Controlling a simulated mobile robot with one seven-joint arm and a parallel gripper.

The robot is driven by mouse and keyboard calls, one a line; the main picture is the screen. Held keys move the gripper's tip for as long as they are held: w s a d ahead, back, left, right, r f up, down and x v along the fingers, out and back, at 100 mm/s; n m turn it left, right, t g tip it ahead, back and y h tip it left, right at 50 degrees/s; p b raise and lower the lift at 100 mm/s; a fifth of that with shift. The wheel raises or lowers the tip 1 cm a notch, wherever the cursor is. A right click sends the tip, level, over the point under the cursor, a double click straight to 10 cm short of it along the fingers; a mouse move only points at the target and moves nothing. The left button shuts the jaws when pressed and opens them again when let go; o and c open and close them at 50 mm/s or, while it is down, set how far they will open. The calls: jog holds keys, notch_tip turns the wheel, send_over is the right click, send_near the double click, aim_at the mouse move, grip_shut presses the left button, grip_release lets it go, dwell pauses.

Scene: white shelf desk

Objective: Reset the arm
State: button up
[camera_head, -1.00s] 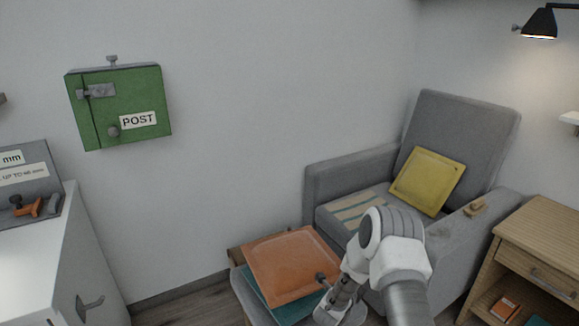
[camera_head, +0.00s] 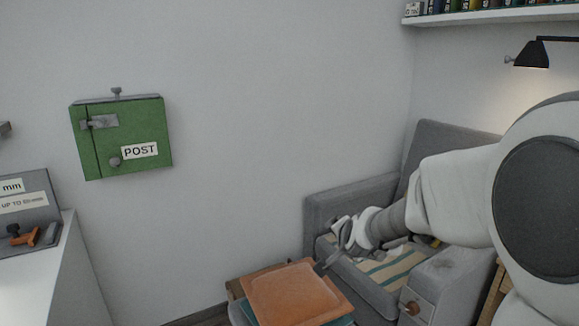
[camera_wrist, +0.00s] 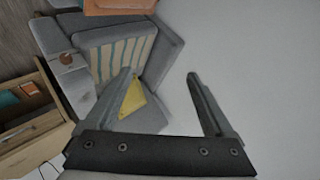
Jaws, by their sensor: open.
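My arm reaches in from the right of the head view, bent across the grey armchair. My gripper (camera_head: 343,238) is in front of the armchair's left part, above and to the right of the orange cushion. In the wrist view my gripper (camera_wrist: 160,85) shows two fingers wide apart with nothing between them. The wrist view looks past the fingers at the armchair (camera_wrist: 150,58) and bare wall, turned on its side. A yellow cushion (camera_wrist: 133,98) on the chair shows beside one finger. The arm hides much of the chair in the head view.
The orange cushion (camera_head: 293,293) lies on a pile at the bottom centre. A green post box (camera_head: 125,138) hangs on the left wall. A white cabinet (camera_head: 45,280) stands at left. A black lamp (camera_head: 530,54) and shelf (camera_head: 490,17) are at upper right. The middle wall space is clear.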

jog(key=s+d+r+n+g, duration=0.15)
jog(key=s+n, duration=0.25)
jog(key=s, duration=0.6)
jog(key=s+r+n+g, duration=0.2)
jog(key=s+n, duration=0.1)
jog(key=s, duration=0.7)
jog(key=s+d+r+n+g, duration=0.15)
jog(key=s+n, duration=0.25)
jog(key=s, duration=0.6)
notch_tip(320, 180, up, 23)
jog(key=s+p, duration=0.1)
jog(key=p, duration=2.2)
jog(key=shift+s+a+p, duration=0.15)
jog(key=shift+a+p, duration=0.15)
jog(key=shift+p, duration=0.1)
jog(key=shift+r, duration=0.1)
